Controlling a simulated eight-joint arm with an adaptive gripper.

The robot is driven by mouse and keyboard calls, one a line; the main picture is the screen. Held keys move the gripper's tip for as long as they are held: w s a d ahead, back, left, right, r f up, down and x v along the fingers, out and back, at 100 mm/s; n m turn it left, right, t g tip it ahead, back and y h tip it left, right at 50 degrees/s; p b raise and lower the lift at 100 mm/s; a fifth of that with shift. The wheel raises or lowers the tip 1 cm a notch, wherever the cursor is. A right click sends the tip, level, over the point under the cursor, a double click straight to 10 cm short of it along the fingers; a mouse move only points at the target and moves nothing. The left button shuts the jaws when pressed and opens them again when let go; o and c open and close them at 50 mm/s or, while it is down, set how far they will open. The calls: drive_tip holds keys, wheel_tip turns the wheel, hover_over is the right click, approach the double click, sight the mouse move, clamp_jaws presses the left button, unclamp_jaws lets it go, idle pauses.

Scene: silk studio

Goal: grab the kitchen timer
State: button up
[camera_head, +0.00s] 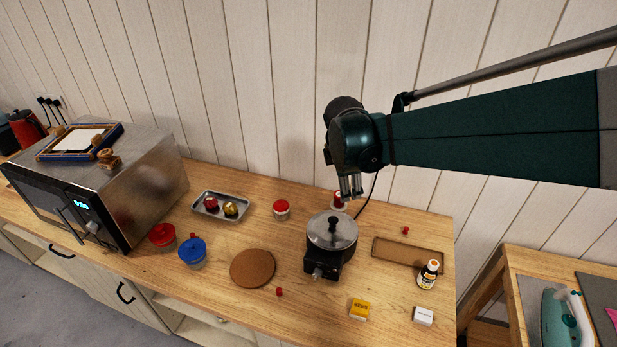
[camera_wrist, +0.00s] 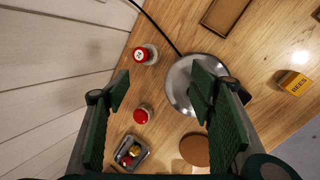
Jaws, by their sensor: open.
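Two small red-topped white round things stand near the wall, and I cannot tell for sure which is the kitchen timer. One (camera_head: 281,208) stands in the open between the metal tray and the pot; it also shows in the wrist view (camera_wrist: 142,115). The other (camera_head: 338,200), partly hidden behind the pot and below my gripper, has a pale mark on its red top in the wrist view (camera_wrist: 145,54). My gripper (camera_head: 351,187) hangs above the table, open and empty; its spread green fingers (camera_wrist: 161,92) show in the wrist view. It touches neither.
A lidded pot on a black burner (camera_head: 331,235) stands close in front of my gripper, with a cord behind. The wall rises behind.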

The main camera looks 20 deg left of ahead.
drive_tip(key=w+a+f+n, duration=0.2)
drive_tip(key=a+f+n, duration=0.4)
drive_tip(key=a, duration=0.6)
drive_tip(key=n, duration=0.5)
hover_over(279, 206)
drive_tip(key=s, duration=0.2)
drive_tip(key=shift+h, duration=0.3)
wheel_tip(279, 206, down, 10)
drive_tip(key=shift+f+b, duration=0.15)
drive_tip(key=shift+b, duration=0.15)
drive_tip(key=shift+f, duration=0.1)
drive_tip(key=shift+x, duration=1.2)
drive_tip(key=shift+f, duration=0.15)
drive_tip(key=shift+x, duration=2.5)
drive_tip(key=shift+c, duration=0.4)
drive_tip(key=c, duration=1)
